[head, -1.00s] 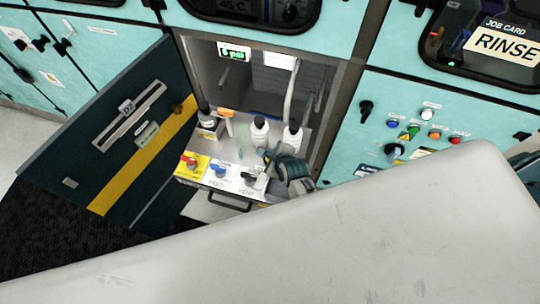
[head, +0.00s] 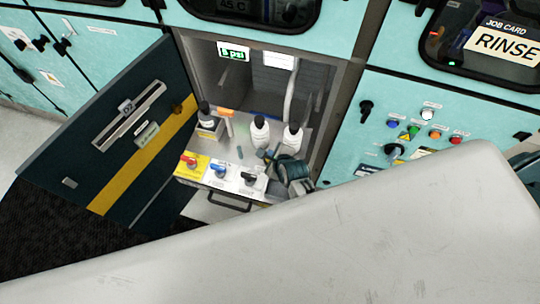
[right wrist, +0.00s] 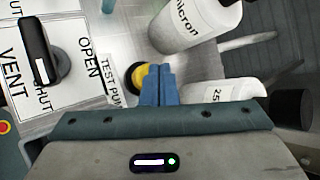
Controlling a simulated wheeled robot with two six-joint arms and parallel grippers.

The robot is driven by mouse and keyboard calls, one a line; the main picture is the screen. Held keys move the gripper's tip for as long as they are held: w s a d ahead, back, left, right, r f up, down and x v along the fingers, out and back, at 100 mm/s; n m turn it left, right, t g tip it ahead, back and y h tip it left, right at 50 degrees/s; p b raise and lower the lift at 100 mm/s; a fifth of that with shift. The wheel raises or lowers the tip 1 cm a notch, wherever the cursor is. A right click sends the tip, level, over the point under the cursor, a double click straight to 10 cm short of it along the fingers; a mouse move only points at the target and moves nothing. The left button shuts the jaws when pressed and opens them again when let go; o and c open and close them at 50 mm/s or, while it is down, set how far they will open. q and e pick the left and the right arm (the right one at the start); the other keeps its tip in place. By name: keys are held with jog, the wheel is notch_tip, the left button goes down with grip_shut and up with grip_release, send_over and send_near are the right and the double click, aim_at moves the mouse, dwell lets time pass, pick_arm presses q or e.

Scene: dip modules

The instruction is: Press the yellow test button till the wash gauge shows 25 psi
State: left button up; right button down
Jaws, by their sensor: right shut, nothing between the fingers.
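The wash gauge (head: 234,52) is a small lit display at the back of the open bay in the head view. It shows a single green digit before "psi"; the digit looks like 5 or 8, too small to be sure. The yellow test button (right wrist: 139,76) shows in the right wrist view beside a "TEST PU…" label, partly hidden by my fingers. My right gripper (right wrist: 158,72) is shut and empty, its tips over the button's right side; I cannot tell whether they press it. It also shows in the head view (head: 271,154). My left gripper is not in view.
A red-handled valve (head: 188,161), a blue-handled valve (head: 219,171) and a black-handled vent valve (head: 249,180) line the tray front. White bottles (head: 260,132) (head: 293,137) stand close behind my right gripper. A dark open door (head: 110,135) is at left.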

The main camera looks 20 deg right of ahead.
jog(key=shift+f+b, duration=0.3)
jog(key=shift+f, duration=0.35)
dwell(0.4)
dwell(0.4)
jog(key=shift+r+p, duration=1.05)
jog(key=shift+p, duration=0.05)
notch_tip(320, 180, up, 3)
jog(key=p, duration=0.2)
jog(key=shift+f+p, duration=0.2)
jog(key=shift+p, duration=0.15)
notch_tip(320, 180, up, 3)
jog(key=shift+f+p, duration=0.2)
jog(key=shift+p, duration=0.9)
jog(key=shift+f, duration=0.1)
